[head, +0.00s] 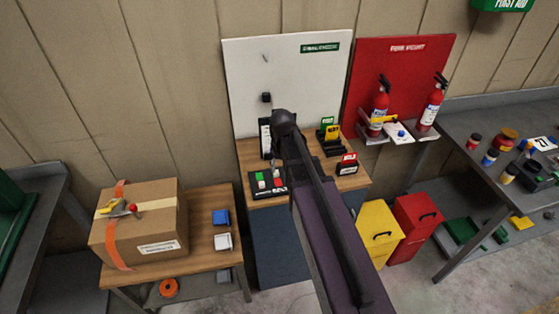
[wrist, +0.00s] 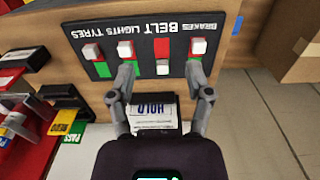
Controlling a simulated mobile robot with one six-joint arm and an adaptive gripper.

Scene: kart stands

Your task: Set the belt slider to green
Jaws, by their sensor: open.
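A black slider panel (wrist: 145,30) labelled BRAKES, BELT, LIGHTS and TYRES appears upside down in the wrist view. The BELT slider's white knob (wrist: 162,70) sits at the picture-lower end of its slot, with red showing above it. The colour under this knob is hidden. The other white knobs sit at the upper ends, with green showing below. Contact cannot be told. In the head view the panel (head: 254,188) is partly hidden by my arm.
Black holders with coloured labels (wrist: 62,92) lie to the left. A white board (head: 240,70) rises behind the bench. A cardboard box (head: 140,225) stands on the left table.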

